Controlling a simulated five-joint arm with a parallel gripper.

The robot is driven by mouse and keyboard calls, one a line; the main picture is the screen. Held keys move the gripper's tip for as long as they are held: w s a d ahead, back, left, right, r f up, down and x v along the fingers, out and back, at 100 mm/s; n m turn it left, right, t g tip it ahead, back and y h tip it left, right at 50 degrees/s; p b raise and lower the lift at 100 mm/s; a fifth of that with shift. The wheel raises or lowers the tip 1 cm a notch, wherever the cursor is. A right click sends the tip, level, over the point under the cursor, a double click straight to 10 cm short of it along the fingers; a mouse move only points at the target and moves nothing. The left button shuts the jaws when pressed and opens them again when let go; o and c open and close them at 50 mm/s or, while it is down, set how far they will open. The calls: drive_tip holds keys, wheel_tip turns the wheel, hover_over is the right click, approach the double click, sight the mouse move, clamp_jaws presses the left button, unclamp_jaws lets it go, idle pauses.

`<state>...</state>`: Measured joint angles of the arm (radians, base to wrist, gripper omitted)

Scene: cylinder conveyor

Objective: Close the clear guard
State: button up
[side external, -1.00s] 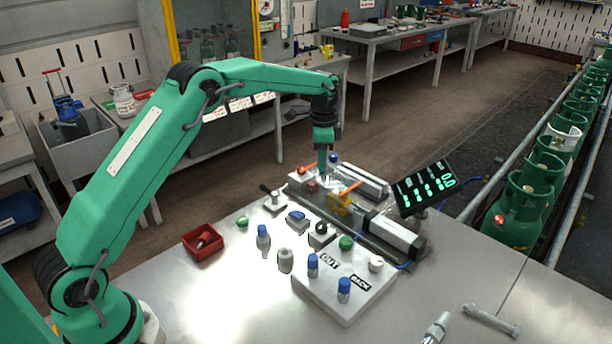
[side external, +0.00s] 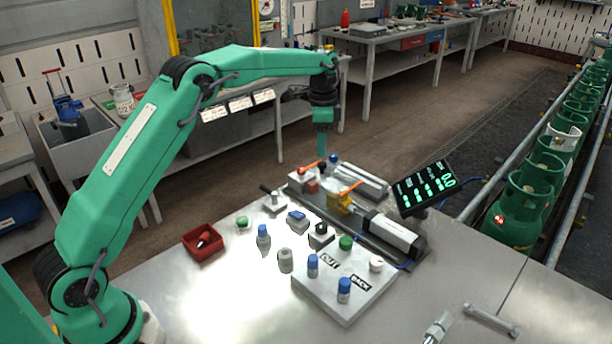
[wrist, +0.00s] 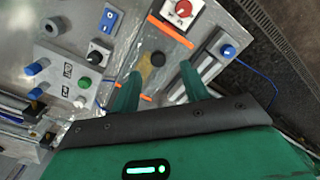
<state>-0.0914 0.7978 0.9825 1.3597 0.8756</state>
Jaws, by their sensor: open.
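The clear guard is hard to make out; I cannot tell its outline or how far it stands open. Two orange bars stand at the fixture, a far one (side external: 311,166) and a near one (side external: 350,188); both also show in the wrist view (wrist: 170,32). A yellow block (side external: 340,204) sits beside the near bar. My gripper (side external: 322,157) hangs above the far end of the fixture, pointing down, apart from it. In the wrist view my gripper (wrist: 160,72) has its two green fingers spread, with nothing seen held between them.
A silver cylinder (side external: 392,235) and a lit display (side external: 425,188) stand at the right. A control box (side external: 345,285) with knobs, several loose parts and a red bin (side external: 203,243) are on the bench.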

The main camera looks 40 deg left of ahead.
drive_tip(key=shift+r, duration=1.45)
drive_tip(key=shift+r, duration=0.1)
drive_tip(key=s+d+r+n+t, duration=0.1)
drive_tip(key=s+d+r+n, duration=0.1)
drive_tip(key=s+r, duration=0.55)
drive_tip(key=s+d+r+n+t, duration=0.2)
drive_tip(key=s+r, duration=0.2)
drive_tip(key=s, duration=0.6)
drive_tip(key=s+f+n+t, duration=0.1)
drive_tip(key=s+f+n, duration=0.1)
drive_tip(key=s, duration=0.8)
drive_tip(key=s+d+f+n+t, duration=0.1)
drive_tip(key=s+f+n, duration=0.2)
drive_tip(key=s, duration=0.7)
drive_tip(key=shift+d+f+t, duration=0.25)
drive_tip(key=shift+f+t, duration=0.05)
drive_tip(key=shift+f, duration=0.2)
